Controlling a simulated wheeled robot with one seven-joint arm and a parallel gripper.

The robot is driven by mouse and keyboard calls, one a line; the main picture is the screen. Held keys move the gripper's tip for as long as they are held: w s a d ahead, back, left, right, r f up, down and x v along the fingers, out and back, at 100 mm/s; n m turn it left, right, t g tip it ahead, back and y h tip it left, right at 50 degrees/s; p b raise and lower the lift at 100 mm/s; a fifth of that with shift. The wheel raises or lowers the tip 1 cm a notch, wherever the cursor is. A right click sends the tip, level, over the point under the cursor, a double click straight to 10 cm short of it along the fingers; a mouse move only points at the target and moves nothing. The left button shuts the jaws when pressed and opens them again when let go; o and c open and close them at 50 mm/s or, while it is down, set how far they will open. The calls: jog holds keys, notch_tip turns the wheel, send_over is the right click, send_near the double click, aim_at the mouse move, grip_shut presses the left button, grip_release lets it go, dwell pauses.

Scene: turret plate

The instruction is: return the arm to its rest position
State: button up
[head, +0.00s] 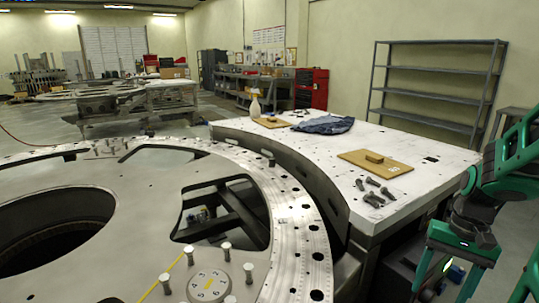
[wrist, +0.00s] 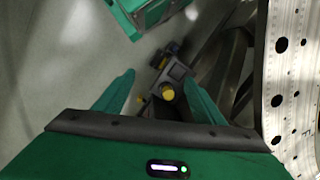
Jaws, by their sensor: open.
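My gripper (head: 440,288) hangs at the right of the head view, pointing down, off the right front end of the white work table (head: 330,170). In the wrist view, the two green fingers of my gripper (wrist: 158,82) are spread apart, with nothing held between them. My green and black arm (head: 505,165) comes in from the right edge of the head view and is partly cut off. A grey device with yellow knobs (wrist: 172,82) shows below, beyond the fingers; it looks apart from them.
The large turret plate (head: 120,195) with a drilled rim fills the left. The table bears a wooden board (head: 360,163), loose bolts (head: 376,190), a blue cloth (head: 323,125) and a spray bottle (head: 255,107). An empty metal shelf (head: 435,85) stands behind. Floor (head: 510,255) shows at lower right.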

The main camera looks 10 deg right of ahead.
jog(key=s+a+r+n+h, duration=0.1)
jog(key=s+a+r+n, duration=0.1)
jog(key=s+a+r, duration=0.2)
jog(key=s+r, duration=0.1)
jog(key=s, duration=0.2)
jog(key=shift+s+a+t+h, duration=0.3)
jog(key=shift+s+a+t, duration=0.1)
jog(key=shift+w+f, duration=0.1)
jog(key=shift+w, duration=0.05)
jog(key=shift+w+f, duration=0.2)
jog(key=shift+w, duration=0.3)
